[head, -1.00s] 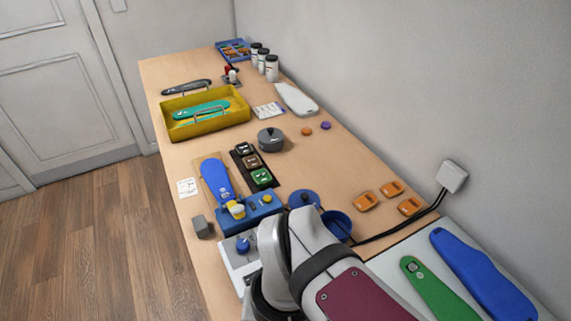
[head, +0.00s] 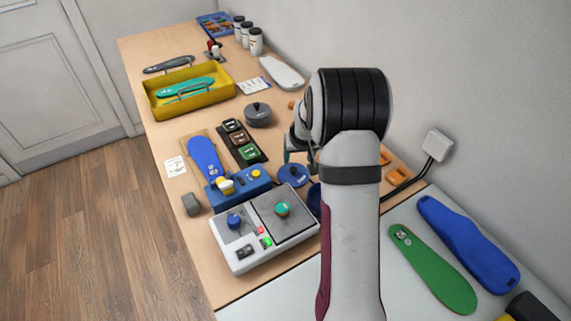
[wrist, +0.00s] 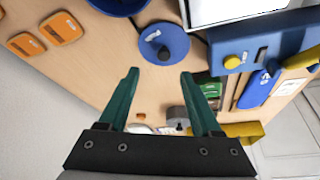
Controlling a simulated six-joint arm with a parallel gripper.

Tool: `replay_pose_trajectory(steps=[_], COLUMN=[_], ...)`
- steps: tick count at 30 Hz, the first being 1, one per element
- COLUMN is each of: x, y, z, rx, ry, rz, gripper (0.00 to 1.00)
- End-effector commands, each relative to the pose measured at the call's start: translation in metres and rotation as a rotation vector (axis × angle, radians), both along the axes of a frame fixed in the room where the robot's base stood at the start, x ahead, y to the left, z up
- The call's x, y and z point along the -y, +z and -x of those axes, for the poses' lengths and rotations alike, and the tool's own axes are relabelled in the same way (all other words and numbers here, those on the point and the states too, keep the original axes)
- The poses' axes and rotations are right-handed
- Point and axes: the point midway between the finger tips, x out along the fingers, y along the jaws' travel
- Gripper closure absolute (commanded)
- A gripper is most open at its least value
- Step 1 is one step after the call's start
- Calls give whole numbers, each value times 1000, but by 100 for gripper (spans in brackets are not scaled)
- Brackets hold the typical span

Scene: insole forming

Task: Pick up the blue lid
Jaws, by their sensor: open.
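The blue lid (head: 291,178) is a round disc with a dark knob, lying on the wooden table. In the wrist view the lid (wrist: 176,36) lies just beyond my fingertips, roughly centred between them, with its knob towards me. My gripper (wrist: 160,75) has green fingers spread apart with nothing between them. It is apart from the lid. In the head view my arm hides most of the gripper. The blue pot (head: 314,200) stands right next to the lid, mostly hidden by my arm; its edge also shows at the top of the wrist view (wrist: 118,6).
A blue press (head: 240,188) stands left of the lid, and a grey-white control box (head: 240,258) in front. A grey pot (head: 258,115) with a lid stands behind. Orange blocks (wrist: 60,28) lie to the pot's other side. A yellow tray (head: 190,105) is farther back.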

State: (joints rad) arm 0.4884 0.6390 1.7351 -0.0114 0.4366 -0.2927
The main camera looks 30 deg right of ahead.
Motion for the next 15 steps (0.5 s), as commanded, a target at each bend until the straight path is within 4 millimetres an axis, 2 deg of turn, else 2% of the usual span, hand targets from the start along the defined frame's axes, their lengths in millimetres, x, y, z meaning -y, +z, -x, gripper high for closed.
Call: replay_pose_trajectory(steps=[1, 5, 12, 15], x=[1, 3, 4, 5], y=[-11, -26, -67, -75], z=[-3, -10, -27, -30], rx=[-3, -1, -1, -1], ry=[0, 0, -1, -1], rz=[-1, 0, -2, -2], gripper=[35, 35, 35, 35])
